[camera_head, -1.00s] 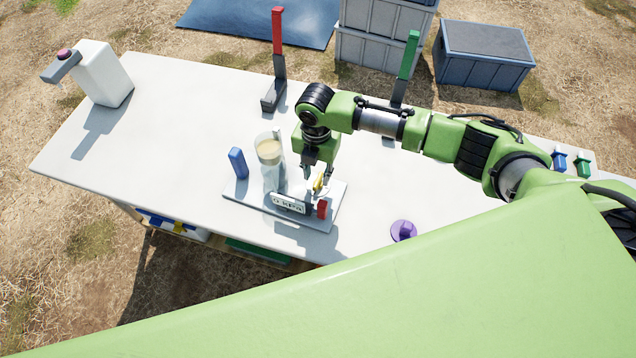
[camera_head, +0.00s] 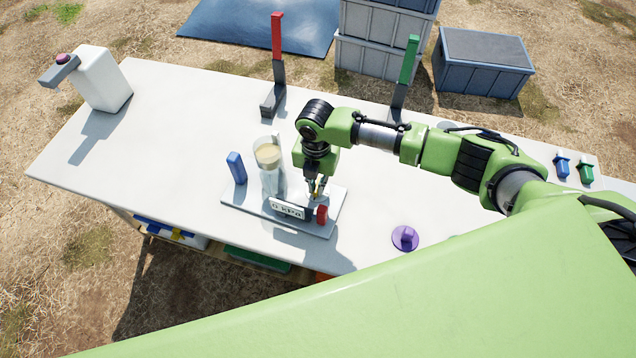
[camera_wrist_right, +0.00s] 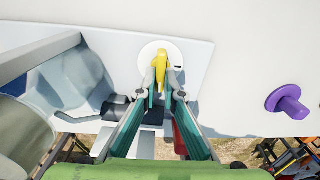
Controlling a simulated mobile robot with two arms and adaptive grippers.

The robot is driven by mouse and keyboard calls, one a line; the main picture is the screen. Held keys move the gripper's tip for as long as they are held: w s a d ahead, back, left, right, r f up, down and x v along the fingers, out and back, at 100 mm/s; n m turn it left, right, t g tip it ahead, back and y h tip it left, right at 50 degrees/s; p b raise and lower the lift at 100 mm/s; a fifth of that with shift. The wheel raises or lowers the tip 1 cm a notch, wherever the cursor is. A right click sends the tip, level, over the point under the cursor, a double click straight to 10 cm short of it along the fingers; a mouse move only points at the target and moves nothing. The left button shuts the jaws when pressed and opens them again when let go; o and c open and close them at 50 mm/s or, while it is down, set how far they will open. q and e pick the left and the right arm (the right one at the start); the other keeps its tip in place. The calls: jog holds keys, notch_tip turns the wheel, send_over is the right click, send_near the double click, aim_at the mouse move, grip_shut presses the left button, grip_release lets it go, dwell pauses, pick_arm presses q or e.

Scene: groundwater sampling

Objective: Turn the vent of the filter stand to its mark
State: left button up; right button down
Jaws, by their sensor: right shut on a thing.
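The filter stand (camera_head: 300,222) is a pale plate on the white table. It bears a clear vessel with tan contents (camera_head: 269,158), a display block (camera_head: 287,208) with a kPa reading and a red part (camera_head: 322,214). The vent is a yellow lever (camera_wrist_right: 160,66) on a round white disc (camera_wrist_right: 147,54). A small black mark (camera_wrist_right: 178,67) shows on the disc, right of the lever. My right gripper (camera_head: 317,188) points down at the vent. In the right wrist view its fingertips (camera_wrist_right: 160,92) are closed about the lever's near end. My left gripper is out of view.
A blue upright piece (camera_head: 237,167) stands at the plate's left. A purple knobbed piece (camera_head: 405,237) lies right of the stand. Red (camera_head: 277,40) and green (camera_head: 407,60) handles rise at the back edge. A white jug (camera_head: 103,84) stands far left; the table between is clear.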

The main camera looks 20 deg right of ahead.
jog(key=n, duration=0.3)
jog(key=shift+d+n, duration=0.15)
jog(key=shift+n, duration=0.25)
jog(key=n+b, duration=0.1)
jog(key=n, duration=0.2)
jog(key=shift+w+d+n, duration=0.1)
jog(key=shift+d+n, duration=0.05)
jog(key=shift+n, duration=0.25)
jog(key=n, duration=0.3)
jog(key=shift+d+n+b, duration=0.15)
jog(key=shift+n+b, duration=0.15)
jog(key=shift+b, duration=0.05)
jog(key=n, duration=0.3)
jog(key=shift+d+f+n+b, duration=0.1)
jog(key=shift+n+b, duration=0.2)
jog(key=shift+n, duration=0.1)
jog(key=n+b, duration=0.1)
jog(key=b, duration=0.5)
jog(key=n+b, duration=0.1)
jog(key=b, duration=0.5)
jog(key=shift+w+f+b, duration=0.1)
jog(key=shift+w+b, duration=0.15)
jog(key=shift+b, duration=0.1)
jog(key=shift+s+d+b, duration=0.15)
jog(key=shift+b, duration=0.5)
jog(key=shift+s, duration=0.1)
jog(key=c, duration=2.1)
grip_release()
